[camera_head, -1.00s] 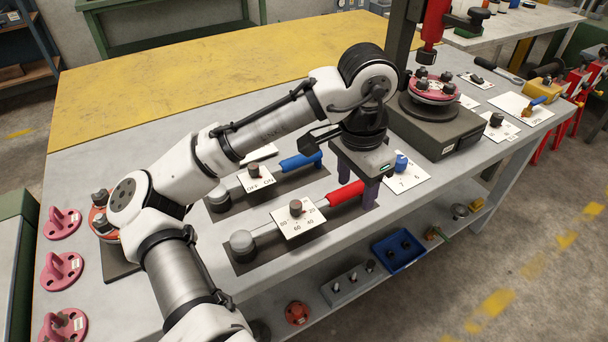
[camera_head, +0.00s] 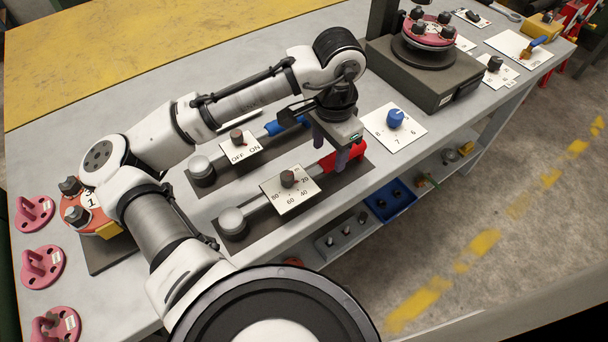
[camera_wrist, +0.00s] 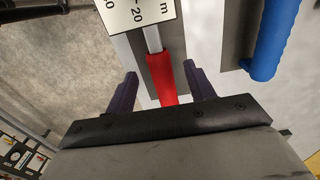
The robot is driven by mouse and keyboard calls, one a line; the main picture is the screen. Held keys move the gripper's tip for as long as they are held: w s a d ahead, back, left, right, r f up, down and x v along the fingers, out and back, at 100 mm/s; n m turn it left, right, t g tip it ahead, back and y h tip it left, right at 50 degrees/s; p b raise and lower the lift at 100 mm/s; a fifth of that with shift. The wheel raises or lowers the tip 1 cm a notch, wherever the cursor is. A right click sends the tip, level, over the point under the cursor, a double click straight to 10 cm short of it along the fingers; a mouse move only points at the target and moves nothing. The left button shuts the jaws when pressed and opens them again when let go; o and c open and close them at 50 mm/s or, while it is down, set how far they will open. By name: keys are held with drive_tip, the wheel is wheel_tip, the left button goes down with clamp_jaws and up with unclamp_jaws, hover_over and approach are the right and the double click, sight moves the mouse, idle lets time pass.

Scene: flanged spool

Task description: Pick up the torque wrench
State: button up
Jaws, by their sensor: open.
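The wrench with a red handle (camera_head: 350,159) and a white 20–80 dial plate (camera_head: 291,190) lies on a dark mat. Its round grey head (camera_head: 232,221) is at the left end. A similar tool with a blue handle (camera_head: 290,124) and an OFF/ON plate lies behind it. My gripper (camera_head: 331,148) is over the red handle's inner part, pointing down. In the wrist view, my open gripper (camera_wrist: 162,88) has one finger on each side of the red handle (camera_wrist: 162,80), with gaps on both sides. The height of the fingertips is hard to tell.
The blue handle (camera_wrist: 272,40) lies to the right in the wrist view. A blue knob on a white plate (camera_head: 383,136) and a dark block with a red flange (camera_head: 428,30) stand to the right. Pink flanged parts (camera_head: 42,267) line the left edge. A shelf is below.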

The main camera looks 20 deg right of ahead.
drive_tip(key=shift+w+d+f+p, duration=0.1)
drive_tip(key=shift+f+p, duration=0.15)
drive_tip(key=shift+f, duration=0.65)
drive_tip(key=shift+s+d+f+p, duration=0.15)
drive_tip(key=shift+f+p, duration=0.1)
drive_tip(key=shift+f, duration=0.7)
drive_tip(key=shift+w+d+f+p, duration=0.15)
drive_tip(key=shift+f+p, duration=0.1)
drive_tip(key=shift+f, duration=0.65)
drive_tip(key=shift+r, duration=0.1)
clamp_jaws()
